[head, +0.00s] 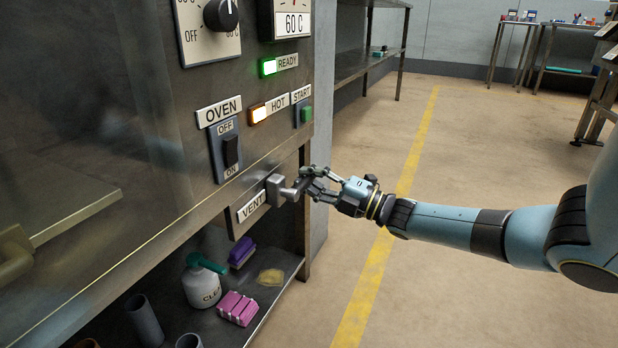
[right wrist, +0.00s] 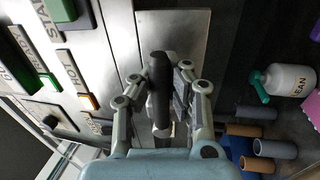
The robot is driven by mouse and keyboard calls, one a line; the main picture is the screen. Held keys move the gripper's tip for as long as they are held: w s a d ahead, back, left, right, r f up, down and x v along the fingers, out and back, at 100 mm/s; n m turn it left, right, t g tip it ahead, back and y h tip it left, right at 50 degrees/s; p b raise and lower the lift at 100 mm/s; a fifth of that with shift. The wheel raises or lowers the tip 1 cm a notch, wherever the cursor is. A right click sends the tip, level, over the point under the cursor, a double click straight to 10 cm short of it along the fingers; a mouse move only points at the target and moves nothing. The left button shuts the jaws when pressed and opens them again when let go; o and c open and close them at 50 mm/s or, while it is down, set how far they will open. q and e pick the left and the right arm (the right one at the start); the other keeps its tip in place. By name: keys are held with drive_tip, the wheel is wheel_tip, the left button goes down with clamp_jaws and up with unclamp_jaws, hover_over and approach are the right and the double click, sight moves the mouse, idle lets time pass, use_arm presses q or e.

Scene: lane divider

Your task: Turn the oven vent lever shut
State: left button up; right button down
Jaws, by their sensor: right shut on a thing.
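The grey vent lever (head: 277,189) is on the lower right of the oven's front panel, just right of the label VENT (head: 252,207). Its handle sticks out to the right in the head view. My right gripper (head: 308,184) reaches in from the right and is shut on the handle's end. In the right wrist view the dark lever handle (right wrist: 159,88) lies between the two fingers of the gripper (right wrist: 168,82). The fingers partly hide the handle. My left gripper is not in view.
The oven switch (head: 230,150), lit HOT lamp (head: 258,113) and START button (head: 306,114) are above the lever.

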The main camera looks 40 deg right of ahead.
drive_tip(key=c, duration=1.4)
unclamp_jaws()
drive_tip(key=shift+s+d+f, duration=0.2)
drive_tip(key=shift+s+f, duration=0.05)
drive_tip(key=shift+s, duration=0.05)
drive_tip(key=shift+o, duration=0.9)
drive_tip(key=shift+w+a+r, duration=0.1)
drive_tip(key=shift+w+r, duration=0.05)
drive_tip(key=v, duration=1.2)
